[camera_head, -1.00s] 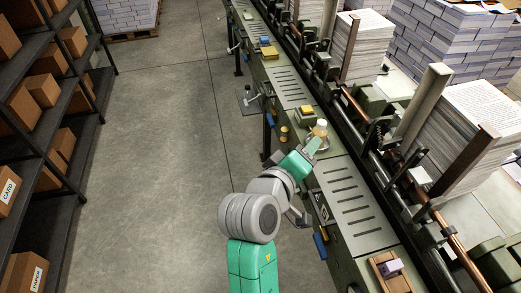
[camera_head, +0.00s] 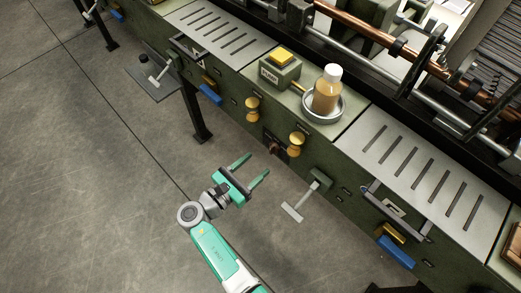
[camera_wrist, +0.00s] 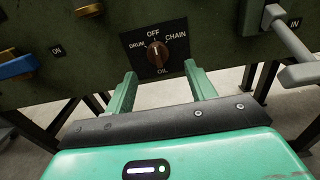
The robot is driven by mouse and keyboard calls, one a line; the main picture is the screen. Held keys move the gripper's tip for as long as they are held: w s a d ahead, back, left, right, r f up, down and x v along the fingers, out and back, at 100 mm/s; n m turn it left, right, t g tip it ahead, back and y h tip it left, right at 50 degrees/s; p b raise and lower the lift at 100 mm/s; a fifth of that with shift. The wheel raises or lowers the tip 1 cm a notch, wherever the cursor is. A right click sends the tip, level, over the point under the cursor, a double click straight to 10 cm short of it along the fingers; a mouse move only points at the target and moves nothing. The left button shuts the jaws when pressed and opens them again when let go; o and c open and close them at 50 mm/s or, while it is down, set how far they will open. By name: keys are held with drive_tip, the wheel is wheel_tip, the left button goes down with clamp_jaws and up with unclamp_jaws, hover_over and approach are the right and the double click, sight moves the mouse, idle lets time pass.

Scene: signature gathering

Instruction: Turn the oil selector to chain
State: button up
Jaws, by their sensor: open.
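The oil selector (camera_wrist: 157,53) is a small brown knob on a black plate marked DRUM, OFF, CHAIN and OIL. DRUM is at upper left, OFF at the top and CHAIN at upper right. The knob's pale mark points about straight up, towards OFF. My gripper (camera_head: 258,163) is open and empty in front of the panel, apart from the knob. In the wrist view my gripper (camera_wrist: 160,70) has one finger on each side of the plate's lower part.
A bottle (camera_head: 327,88) stands in a dish on the ledge, near a yellow-button box (camera_head: 281,68). The floor (camera_head: 100,200) at left is clear.

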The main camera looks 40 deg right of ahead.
sight(270, 151)
drive_tip(key=d, duration=0.2)
drive_tip(key=d+b, duration=0.1)
drive_tip(key=d, duration=0.2)
drive_tip(key=shift+w+d+f, duration=0.1)
drive_tip(key=shift+w, duration=0.1)
drive_tip(key=shift+w+d+b, duration=0.1)
drive_tip(key=shift+d+b, duration=0.25)
drive_tip(key=shift+d, duration=0.3)
drive_tip(key=c, duration=0.9)
